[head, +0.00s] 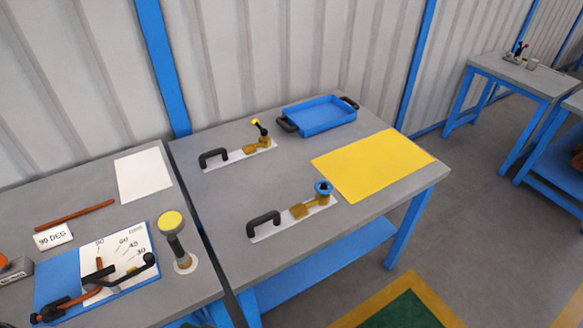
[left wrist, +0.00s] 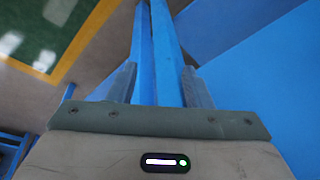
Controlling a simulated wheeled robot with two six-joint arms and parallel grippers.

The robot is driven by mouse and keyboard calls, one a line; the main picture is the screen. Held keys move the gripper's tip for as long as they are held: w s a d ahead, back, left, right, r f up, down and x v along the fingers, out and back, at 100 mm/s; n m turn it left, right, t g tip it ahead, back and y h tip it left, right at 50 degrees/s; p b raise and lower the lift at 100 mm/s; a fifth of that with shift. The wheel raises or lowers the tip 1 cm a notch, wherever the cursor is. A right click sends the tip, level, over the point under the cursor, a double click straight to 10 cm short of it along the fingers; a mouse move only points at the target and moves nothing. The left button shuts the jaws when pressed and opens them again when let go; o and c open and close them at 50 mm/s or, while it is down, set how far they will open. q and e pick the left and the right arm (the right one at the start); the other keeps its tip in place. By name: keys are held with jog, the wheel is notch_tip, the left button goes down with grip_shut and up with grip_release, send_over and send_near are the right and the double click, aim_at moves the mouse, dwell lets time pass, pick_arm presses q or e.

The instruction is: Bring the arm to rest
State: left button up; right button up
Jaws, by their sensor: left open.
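My left gripper (left wrist: 160,85) shows in the left wrist view, with its two grey fingers apart and nothing between them. Beyond the fingers are blue bars of a table frame (left wrist: 145,50), with floor to the left. I cannot tell the exact gap between the fingers and the bars. Neither of my grippers shows in the head view, and my right gripper is in neither view.
In the head view, the grey table (head: 225,200) holds a yellow mat (head: 375,163), a blue tray (head: 325,115) and two handled plates with brass fittings. The left table has a white sheet (head: 143,174), a bending tool and a yellow-topped post (head: 172,225).

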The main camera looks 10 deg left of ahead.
pick_arm(q)
jog(key=s+a+f+b, duration=0.1)
jog(key=s+f+b, duration=0.2)
jog(key=f, duration=1)
jog(key=s+a+f+b, duration=0.1)
jog(key=s+f+b, duration=0.3)
jog(key=f, duration=0.8)
jog(key=s+f+g+b, duration=0.1)
jog(key=s+f+b, duration=0.4)
jog(key=s+f, duration=0.7)
notch_tip(320, 180, down, 4)
jog(key=shift+s+f+g+b, duration=0.2)
jog(key=shift+s+g+b, duration=0.1)
jog(key=shift+s+b, duration=0.05)
jog(key=shift+c, duration=0.5)
